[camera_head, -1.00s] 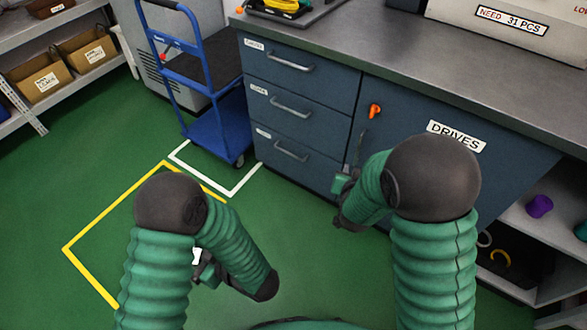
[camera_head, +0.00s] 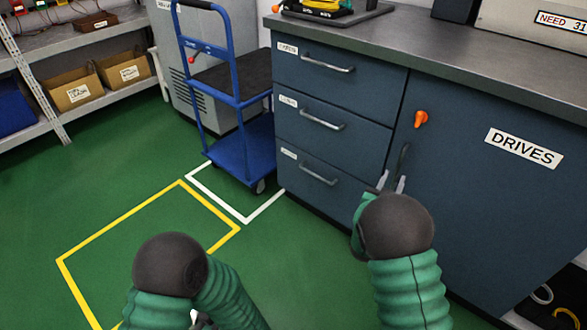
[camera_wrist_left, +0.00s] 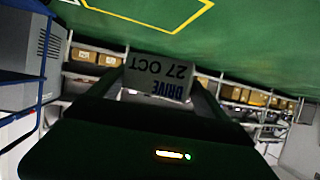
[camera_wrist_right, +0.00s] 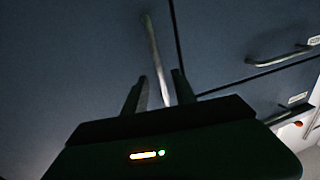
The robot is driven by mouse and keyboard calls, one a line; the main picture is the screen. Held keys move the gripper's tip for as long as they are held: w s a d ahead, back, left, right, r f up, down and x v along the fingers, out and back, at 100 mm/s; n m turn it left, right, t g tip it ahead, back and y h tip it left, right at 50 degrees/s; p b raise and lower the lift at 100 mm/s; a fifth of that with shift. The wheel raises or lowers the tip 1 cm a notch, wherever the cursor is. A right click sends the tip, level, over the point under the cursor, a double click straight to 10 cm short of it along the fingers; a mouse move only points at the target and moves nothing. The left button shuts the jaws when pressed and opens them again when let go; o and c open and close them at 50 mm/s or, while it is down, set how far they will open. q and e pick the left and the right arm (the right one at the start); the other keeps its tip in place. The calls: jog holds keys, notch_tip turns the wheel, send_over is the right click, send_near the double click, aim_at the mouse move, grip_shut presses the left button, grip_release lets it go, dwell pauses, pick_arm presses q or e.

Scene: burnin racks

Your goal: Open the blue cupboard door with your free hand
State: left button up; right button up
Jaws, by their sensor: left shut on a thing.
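The blue cupboard door (camera_head: 480,190) with its DRIVES label is closed. An orange catch (camera_head: 421,119) sits near its upper left corner, above an upright bar handle (camera_head: 403,160). My right gripper (camera_head: 392,184) is open at the lower end of the handle. In the right wrist view the handle (camera_wrist_right: 155,55) runs up from between the two spread fingers (camera_wrist_right: 157,88); contact cannot be told. My left gripper (camera_wrist_left: 162,88) is shut on a drive (camera_wrist_left: 158,72) labelled DRIVE 27 OCT; my own arm mostly hides it in the head view.
Drawers (camera_head: 330,120) with bar handles stand left of the door. A blue trolley (camera_head: 235,145) stands beyond them. The grey worktop (camera_head: 450,55) overhangs the door. Green floor with yellow and white markings lies open at the left. An open shelf is at the lower right.

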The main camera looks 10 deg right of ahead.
aim_at(397, 171)
jog(key=shift+b+x, duration=0.4)
jog(key=shift+x, duration=1.2)
jog(key=shift+c, duration=0.3)
grip_shut()
